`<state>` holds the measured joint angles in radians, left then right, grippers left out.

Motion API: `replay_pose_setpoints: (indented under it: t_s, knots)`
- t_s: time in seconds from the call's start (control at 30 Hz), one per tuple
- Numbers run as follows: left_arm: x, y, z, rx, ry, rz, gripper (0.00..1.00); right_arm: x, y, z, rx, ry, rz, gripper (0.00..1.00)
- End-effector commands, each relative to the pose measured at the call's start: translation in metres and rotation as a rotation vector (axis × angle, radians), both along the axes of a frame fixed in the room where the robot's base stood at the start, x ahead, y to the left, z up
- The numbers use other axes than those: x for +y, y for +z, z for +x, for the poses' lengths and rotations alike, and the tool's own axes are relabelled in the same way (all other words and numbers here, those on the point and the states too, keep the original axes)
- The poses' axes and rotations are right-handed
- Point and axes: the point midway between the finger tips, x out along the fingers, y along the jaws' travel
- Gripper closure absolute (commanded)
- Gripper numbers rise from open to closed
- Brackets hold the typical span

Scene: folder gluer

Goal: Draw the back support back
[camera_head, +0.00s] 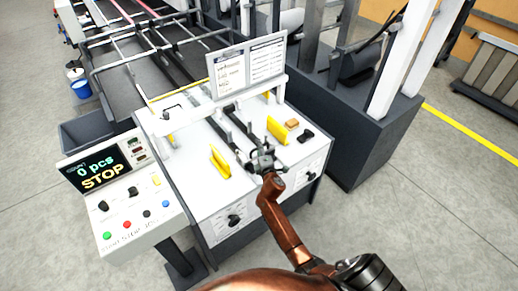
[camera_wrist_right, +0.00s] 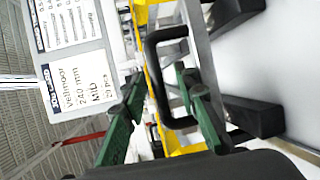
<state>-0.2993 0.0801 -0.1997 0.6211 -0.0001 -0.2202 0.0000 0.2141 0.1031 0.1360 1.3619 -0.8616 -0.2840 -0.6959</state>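My right gripper (camera_head: 262,160) is over the front of the white machine table, beside the dark rails. In the right wrist view its two green fingers (camera_wrist_right: 163,115) stand apart. A black D-shaped handle (camera_wrist_right: 153,75) lies between and beyond them, beside a yellow strip (camera_wrist_right: 155,82). The right finger overlaps part of the handle, so I cannot tell whether they touch. I cannot tell for certain whether this handle belongs to the back support. In the head view the gripper hides what is under it. My left gripper is not in view.
Yellow guides (camera_head: 220,161) and (camera_head: 278,130) stand on the table on both sides of the rails. A sign panel (camera_head: 247,66) stands behind. A control panel (camera_head: 122,193) reading STOP is at the left. A dark machine base (camera_head: 362,125) is at the right.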

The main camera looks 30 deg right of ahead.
Motion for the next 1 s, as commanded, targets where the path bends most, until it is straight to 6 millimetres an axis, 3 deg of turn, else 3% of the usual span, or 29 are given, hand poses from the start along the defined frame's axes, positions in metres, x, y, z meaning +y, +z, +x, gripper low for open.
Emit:
replay_pose_setpoints:
  t_s: [0.27,0.67,1.0]
  knots:
    - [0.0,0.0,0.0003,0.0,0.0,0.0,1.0,-0.0007,0.0002,0.0013,0.0,0.0,0.0,0.73]
    - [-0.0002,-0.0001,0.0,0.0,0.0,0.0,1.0,-0.0006,0.0001,0.001,0.0,0.0,0.0,1.0]
    - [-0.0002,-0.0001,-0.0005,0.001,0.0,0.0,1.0,-0.0005,-0.0003,0.0009,0.0,0.0,0.0,1.0]
